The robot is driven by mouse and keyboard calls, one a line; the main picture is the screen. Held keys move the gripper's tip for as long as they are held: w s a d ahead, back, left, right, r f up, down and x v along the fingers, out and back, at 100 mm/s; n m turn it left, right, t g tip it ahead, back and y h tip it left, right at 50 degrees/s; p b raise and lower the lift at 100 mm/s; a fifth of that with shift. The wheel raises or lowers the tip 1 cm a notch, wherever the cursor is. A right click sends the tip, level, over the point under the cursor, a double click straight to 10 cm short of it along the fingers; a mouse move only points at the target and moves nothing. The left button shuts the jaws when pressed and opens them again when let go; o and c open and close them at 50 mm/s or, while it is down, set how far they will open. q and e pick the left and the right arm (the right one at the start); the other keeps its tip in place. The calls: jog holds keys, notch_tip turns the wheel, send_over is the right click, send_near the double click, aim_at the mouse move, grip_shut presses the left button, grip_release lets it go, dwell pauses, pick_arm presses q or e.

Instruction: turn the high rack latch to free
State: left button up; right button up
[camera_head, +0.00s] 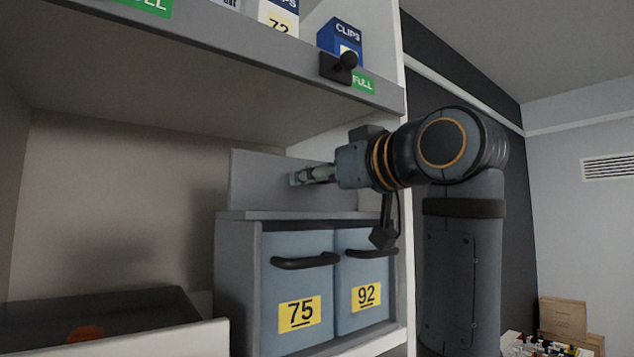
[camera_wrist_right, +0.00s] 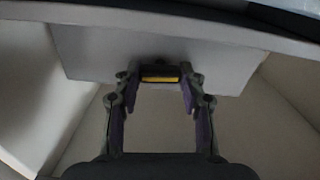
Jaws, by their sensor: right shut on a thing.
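The high rack latch (camera_wrist_right: 159,79) shows in the right wrist view as a dark piece with a yellow strip, in front of a flat grey panel (camera_wrist_right: 215,62). My right gripper (camera_wrist_right: 159,86) has its two fingers on either side of it and is shut on it. In the head view my right gripper (camera_head: 312,176) reaches in from the right to the same grey panel (camera_head: 255,180), above the drawer unit. The latch is hidden by the fingers there, so its turn angle cannot be told. My left gripper is not in view.
Above is a grey shelf edge (camera_head: 230,62) with a black knob (camera_head: 344,66), a green FULL label (camera_head: 363,82) and a blue CLIPS box (camera_head: 341,38). Below are blue bins marked 75 (camera_head: 297,275) and 92 (camera_head: 362,275). A dark tray (camera_head: 150,305) lies lower left.

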jog(key=n+b, duration=0.2)
jog(key=n, duration=0.1)
jog(key=shift+s+f, duration=0.1)
jog(key=shift+f, duration=0.05)
jog(key=n+b, duration=0.2)
jog(key=n, duration=0.3)
jog(key=shift+a+b, duration=0.1)
jog(key=shift+b, duration=0.25)
jog(key=n+b, duration=0.1)
jog(key=n, duration=0.3)
jog(key=shift+f+b, duration=0.1)
jog(key=shift+b, duration=0.2)
jog(key=n+b, duration=0.1)
jog(key=n, duration=0.3)
jog(key=shift+f+n, duration=0.1)
jog(key=shift+n, duration=0.4)
jog(key=o, duration=1.2)
jog(key=shift+s, duration=0.1)
jog(key=shift+c, duration=0.2)
jog(key=v, duration=1.2)
